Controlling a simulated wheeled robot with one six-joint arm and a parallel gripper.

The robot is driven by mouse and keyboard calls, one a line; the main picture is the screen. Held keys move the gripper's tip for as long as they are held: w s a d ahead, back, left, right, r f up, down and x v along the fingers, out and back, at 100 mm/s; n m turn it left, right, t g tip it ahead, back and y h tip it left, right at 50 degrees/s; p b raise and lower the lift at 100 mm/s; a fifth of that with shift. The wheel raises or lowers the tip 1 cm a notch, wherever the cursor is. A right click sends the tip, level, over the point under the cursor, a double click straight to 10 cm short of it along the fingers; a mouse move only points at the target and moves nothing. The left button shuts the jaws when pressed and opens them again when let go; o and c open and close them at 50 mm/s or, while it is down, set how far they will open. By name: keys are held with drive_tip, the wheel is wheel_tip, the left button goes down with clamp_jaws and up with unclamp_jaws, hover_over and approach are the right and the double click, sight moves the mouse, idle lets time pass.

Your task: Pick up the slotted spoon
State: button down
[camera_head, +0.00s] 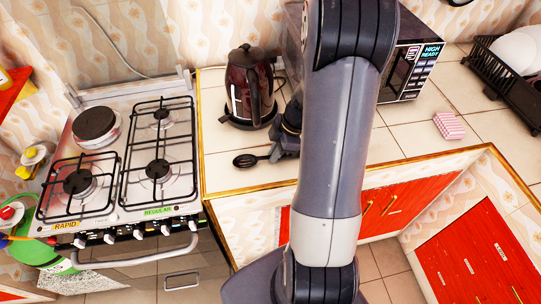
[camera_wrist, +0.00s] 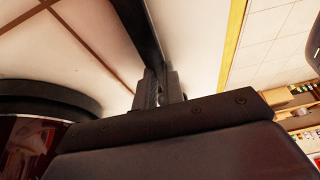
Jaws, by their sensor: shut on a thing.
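The black slotted spoon (camera_head: 245,160) is at the kettle's front side over the tiled counter, its bowl pointing left. My gripper (camera_head: 276,152) is shut on its handle, at the right end of the visible part. In the wrist view the dark handle (camera_wrist: 138,28) runs from the top edge down to my gripper's fingers (camera_wrist: 158,88), which close around it. My arm hides part of the gripper in the head view. I cannot tell whether the spoon touches the counter.
A dark red kettle (camera_head: 250,90) stands close behind the spoon. A gas stove (camera_head: 130,165) is to the left, a microwave (camera_head: 408,70) behind my arm. A pink-striped item (camera_head: 449,125) and a black dish rack (camera_head: 505,75) are at right. The counter (camera_head: 225,185) is clear in front.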

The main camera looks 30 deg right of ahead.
drive_tip(key=shift+r, duration=0.1)
wheel_tip(320, 180, up, 10)
drive_tip(key=b, duration=0.1)
idle(0.3)
idle(0.9)
